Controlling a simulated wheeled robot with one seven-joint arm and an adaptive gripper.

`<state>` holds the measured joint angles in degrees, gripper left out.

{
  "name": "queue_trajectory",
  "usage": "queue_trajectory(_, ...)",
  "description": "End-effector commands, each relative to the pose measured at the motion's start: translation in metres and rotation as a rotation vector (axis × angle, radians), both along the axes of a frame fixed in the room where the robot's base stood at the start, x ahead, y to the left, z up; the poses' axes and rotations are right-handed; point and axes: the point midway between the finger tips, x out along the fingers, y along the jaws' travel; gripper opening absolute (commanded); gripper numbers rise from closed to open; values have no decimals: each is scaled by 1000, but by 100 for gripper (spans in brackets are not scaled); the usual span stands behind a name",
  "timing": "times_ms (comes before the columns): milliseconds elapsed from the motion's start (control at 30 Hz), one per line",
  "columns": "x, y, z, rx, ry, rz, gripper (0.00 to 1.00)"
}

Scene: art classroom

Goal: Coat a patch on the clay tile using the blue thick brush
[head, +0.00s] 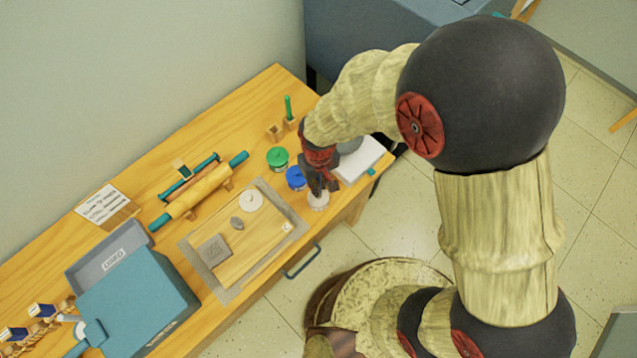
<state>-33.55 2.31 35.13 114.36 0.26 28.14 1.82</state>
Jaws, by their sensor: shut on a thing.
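A square grey-brown tile (212,250) with faint marks, which looks like the clay tile, lies on the framed board (232,283) at its left part. My gripper (321,193) is to the right of the board, pointing down just above a small whitish jar (318,203). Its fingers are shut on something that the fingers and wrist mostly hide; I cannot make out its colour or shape. No blue brush shows clearly. A green-handled tool (288,107) stands upright in a small wooden holder (291,124) behind my gripper.
A blue-lidded jar (296,178) and a green-lidded jar (278,158) stand left of my gripper. A pale disc (251,200) and a grey lump (237,223) lie on the board. Rollers (195,192) lie behind it; a teal box (138,300) stands left.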

Motion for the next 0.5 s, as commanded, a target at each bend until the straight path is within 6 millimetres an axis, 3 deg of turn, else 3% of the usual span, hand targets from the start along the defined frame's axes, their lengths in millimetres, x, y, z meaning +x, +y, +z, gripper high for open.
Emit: queue_trajectory(500, 0, 0, -4, 0, 0, 0, 0)
